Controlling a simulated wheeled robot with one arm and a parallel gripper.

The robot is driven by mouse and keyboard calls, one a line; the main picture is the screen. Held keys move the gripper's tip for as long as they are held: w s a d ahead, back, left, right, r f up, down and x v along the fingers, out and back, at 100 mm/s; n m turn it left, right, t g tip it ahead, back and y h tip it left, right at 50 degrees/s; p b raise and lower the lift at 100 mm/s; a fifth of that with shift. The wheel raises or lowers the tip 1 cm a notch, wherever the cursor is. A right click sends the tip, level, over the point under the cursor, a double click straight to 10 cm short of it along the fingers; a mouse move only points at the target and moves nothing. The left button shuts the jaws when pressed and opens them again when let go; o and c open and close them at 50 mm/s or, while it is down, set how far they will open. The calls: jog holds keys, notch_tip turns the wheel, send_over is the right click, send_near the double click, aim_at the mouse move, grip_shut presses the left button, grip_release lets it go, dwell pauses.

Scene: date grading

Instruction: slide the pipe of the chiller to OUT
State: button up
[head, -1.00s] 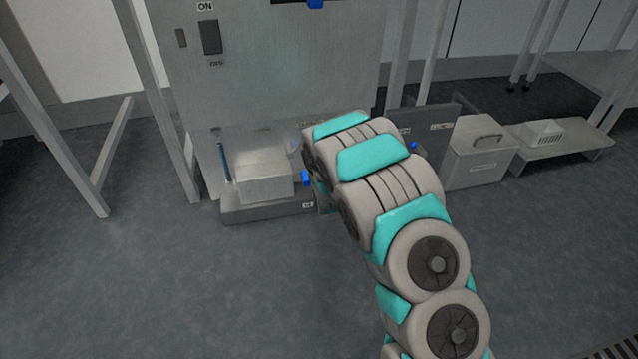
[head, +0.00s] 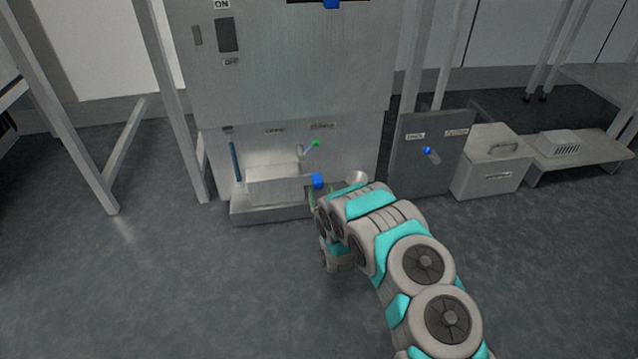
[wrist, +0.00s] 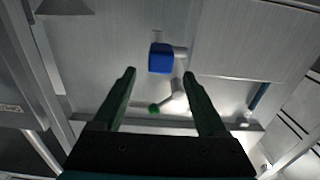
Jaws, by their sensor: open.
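The chiller (head: 285,75) is a big steel cabinet with an ON label at its upper left. Low on its front a blue block (head: 317,180) sits beside a pale box; I take it for the pipe's handle. In the wrist view the blue block (wrist: 161,58) is on a short grey stem. My gripper (head: 322,190) is open, its green fingers just below the blue block in the head view. In the wrist view my gripper's fingertips (wrist: 160,73) stand either side of the block's line, apparently without touching it. No OUT label is readable.
A green-tipped lever (head: 315,143) is just above the block. A pale box (head: 275,190) adjoins it on the left. A grey panel with a blue knob (head: 427,151) and a lidded bin (head: 490,175) stand at right. The floor in front is clear.

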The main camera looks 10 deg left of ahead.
aim_at(319, 185)
jog(key=shift+b+x, duration=0.45)
jog(key=shift+x, duration=2.5)
jog(key=shift+c, duration=0.3)
grip_shut()
